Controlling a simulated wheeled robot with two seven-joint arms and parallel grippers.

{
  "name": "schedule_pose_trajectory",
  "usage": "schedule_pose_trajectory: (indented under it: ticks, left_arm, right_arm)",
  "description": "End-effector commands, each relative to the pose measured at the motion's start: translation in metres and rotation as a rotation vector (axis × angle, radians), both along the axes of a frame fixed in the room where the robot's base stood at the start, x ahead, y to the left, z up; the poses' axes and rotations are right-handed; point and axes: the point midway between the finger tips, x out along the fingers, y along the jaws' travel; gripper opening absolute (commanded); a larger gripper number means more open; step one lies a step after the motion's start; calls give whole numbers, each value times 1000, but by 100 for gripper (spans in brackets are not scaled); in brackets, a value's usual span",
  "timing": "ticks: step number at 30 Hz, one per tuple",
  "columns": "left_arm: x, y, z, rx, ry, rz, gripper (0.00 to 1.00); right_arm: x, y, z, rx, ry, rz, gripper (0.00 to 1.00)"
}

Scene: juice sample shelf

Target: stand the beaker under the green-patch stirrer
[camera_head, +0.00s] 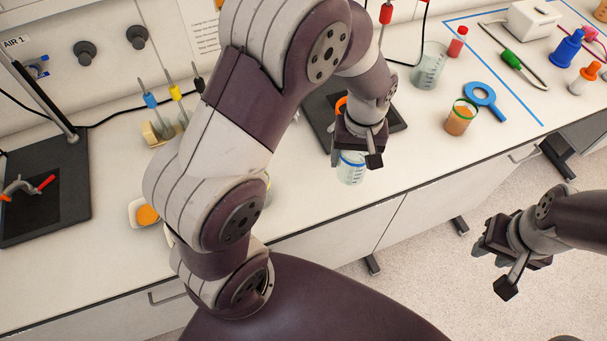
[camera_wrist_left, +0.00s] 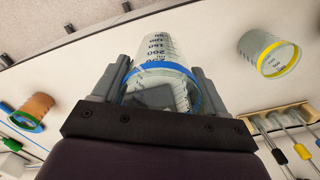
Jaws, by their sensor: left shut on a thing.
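The clear beaker with a blue band (camera_head: 351,171) is held by my left gripper (camera_head: 357,150) near the bench's front edge. In the left wrist view the blue-banded beaker (camera_wrist_left: 160,62) sits between the two fingers (camera_wrist_left: 158,88), with printed graduations on its wall. Whether its base touches the bench is not clear. A dark plate (camera_head: 318,108) lies behind the left gripper, partly hidden by my arm, with something orange on it. I make out no green patch on it. My right gripper (camera_head: 494,268) is open and empty, out over the floor in front of the bench.
A yellow-banded beaker (camera_wrist_left: 268,53) shows in the wrist view. A stand on a dark base (camera_head: 75,190) is at left.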

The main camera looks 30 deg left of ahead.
Motion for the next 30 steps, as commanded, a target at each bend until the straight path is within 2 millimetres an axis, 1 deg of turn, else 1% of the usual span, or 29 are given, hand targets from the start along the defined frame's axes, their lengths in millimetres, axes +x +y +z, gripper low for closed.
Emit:
schedule_pose_trajectory:
  ticks: [3,7,11,17,21,24,27,30]
  left_arm:
    - [-4,1,-5,1,-7,78,30]
    - [-1,1,-6,-3,-22,134,30]
    - [0,11,-10,-4,-24,159,30]
    - [-1,48,-30,-3,-21,162,30]
    - [-2,80,-49,-3,-21,163,30]
    - [-2,100,-62,-3,-22,161,30]
    - [-1,112,-71,-4,-23,158,30]
    - [-1,117,-77,-4,-24,156,30]
  right_arm:
    - [0,0,-1,0,0,0,37]
    - [0,0,0,0,0,0,37]
    - [0,0,4,0,0,0,37]
    - [0,0,14,0,0,0,37]
    - [0,0,23,0,0,0,37]
    - [0,0,28,0,0,0,37]
    - [0,0,30,0,0,0,37]
    - [0,0,32,0,0,0,37]
